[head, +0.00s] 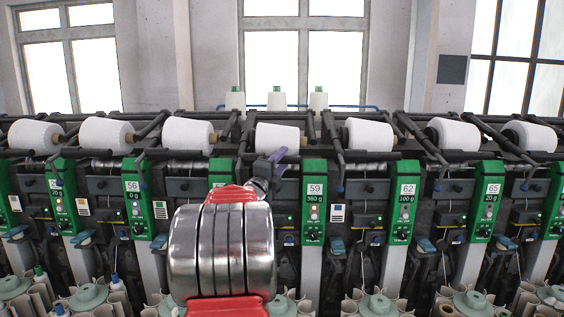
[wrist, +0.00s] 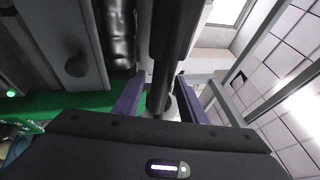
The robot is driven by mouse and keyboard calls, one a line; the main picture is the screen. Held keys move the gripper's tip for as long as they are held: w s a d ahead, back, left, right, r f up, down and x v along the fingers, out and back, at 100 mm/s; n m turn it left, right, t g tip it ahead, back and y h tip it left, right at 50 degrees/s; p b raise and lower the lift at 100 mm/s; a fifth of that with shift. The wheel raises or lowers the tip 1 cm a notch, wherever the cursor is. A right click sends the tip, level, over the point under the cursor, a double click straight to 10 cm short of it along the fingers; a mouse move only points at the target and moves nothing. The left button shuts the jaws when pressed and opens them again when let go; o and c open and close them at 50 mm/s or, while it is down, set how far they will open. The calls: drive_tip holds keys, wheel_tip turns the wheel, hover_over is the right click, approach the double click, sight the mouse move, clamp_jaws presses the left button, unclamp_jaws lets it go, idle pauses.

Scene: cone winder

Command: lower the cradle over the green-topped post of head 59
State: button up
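The green-topped post (head: 314,200) of head 59 stands right of centre in the head view, its panel reading 59 and 360 g. Dark cradle arms hold the white cones along the machine; a dark bar with a rounded end (head: 338,165) hangs just right of post 59. My gripper (head: 279,156) is left of that post, in front of a white cone (head: 277,137). In the wrist view, the purple fingers of my gripper (wrist: 160,92) stand apart with a dark bar (wrist: 163,75) between them; I see no clear grip on it. Which cradle part this is, I cannot tell.
Other green-topped posts, such as 56 (head: 138,200) and 62 (head: 404,200), stand on both sides. More white cones (head: 187,135) line the top. Bobbin holders (head: 378,304) line the bottom. My red and metal arm hides the neighbouring post at left.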

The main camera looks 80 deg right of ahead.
drive_tip(key=shift+d+r, duration=0.1)
drive_tip(key=shift+d, duration=0.2)
drive_tip(key=shift+c, duration=0.3)
clamp_jaws()
